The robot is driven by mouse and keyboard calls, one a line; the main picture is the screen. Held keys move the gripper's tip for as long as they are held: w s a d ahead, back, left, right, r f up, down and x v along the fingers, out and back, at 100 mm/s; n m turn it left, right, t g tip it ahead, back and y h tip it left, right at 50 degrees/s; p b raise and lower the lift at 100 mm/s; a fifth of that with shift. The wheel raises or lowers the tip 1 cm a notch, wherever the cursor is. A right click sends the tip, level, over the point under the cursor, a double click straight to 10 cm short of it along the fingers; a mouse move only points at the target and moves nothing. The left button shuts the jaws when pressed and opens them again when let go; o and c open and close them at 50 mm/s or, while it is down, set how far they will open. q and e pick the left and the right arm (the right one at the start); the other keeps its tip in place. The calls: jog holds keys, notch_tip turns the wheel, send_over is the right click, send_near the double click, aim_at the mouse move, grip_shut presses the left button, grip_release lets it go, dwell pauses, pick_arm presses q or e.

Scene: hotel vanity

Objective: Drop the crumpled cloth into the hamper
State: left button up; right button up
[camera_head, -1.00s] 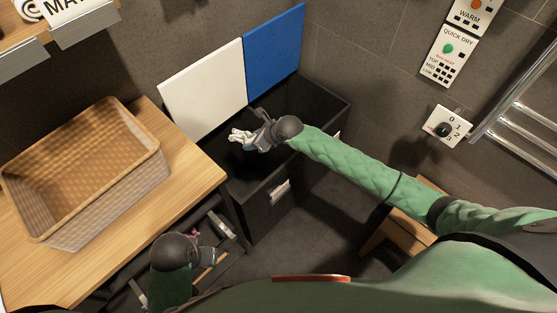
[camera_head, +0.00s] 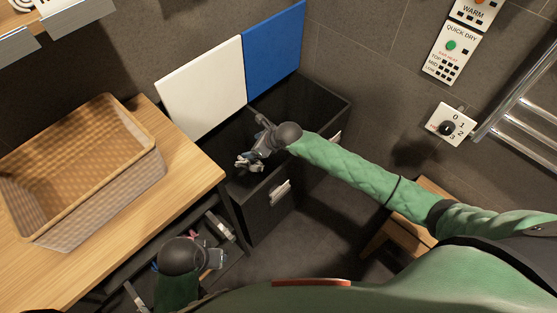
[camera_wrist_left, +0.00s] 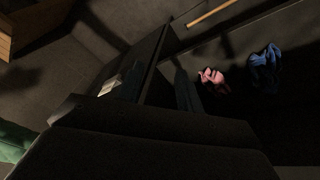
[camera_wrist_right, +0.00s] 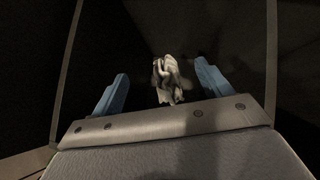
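The crumpled cloth (camera_wrist_right: 170,80) is pale grey and white. In the right wrist view it shows between and beyond my two spread blue fingers, with dark gaps on both sides. My right gripper (camera_head: 252,143) is open over the left compartment of the black hamper (camera_head: 318,98), the one with the raised white lid (camera_head: 203,88). I cannot tell whether the cloth is falling or lying inside. My left gripper (camera_head: 216,258) is low beside the wooden counter; its fingers are not clear. Its wrist view shows a pink cloth (camera_wrist_left: 213,80) and a blue cloth (camera_wrist_left: 265,70).
A raised blue lid (camera_head: 274,50) stands over the hamper's right compartment. A woven basket (camera_head: 85,170) sits on the wooden counter (camera_head: 190,170) at the left. A wall dial (camera_head: 447,127) and metal towel rail (camera_head: 515,105) are at the right.

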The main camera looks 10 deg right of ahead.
pick_arm(q)
jog(key=shift+w+d+f+t+b, duration=0.2)
jog(key=shift+d+f+b, duration=0.25)
jog(key=shift+f, duration=0.2)
jog(key=shift+w+d+f+t+b, duration=0.15)
jog(key=shift+d+f+b, duration=0.2)
jog(key=shift+f, duration=0.25)
pick_arm(e)
jog(key=v, duration=0.7)
jog(key=shift+s+d+r, duration=0.15)
jog(key=shift+d+r, duration=0.05)
jog(key=shift+r, duration=0.1)
pick_arm(q)
jog(key=shift+w+d+r+h, duration=0.1)
jog(key=shift+d+r+h, duration=0.1)
jog(key=shift+r+h, duration=0.1)
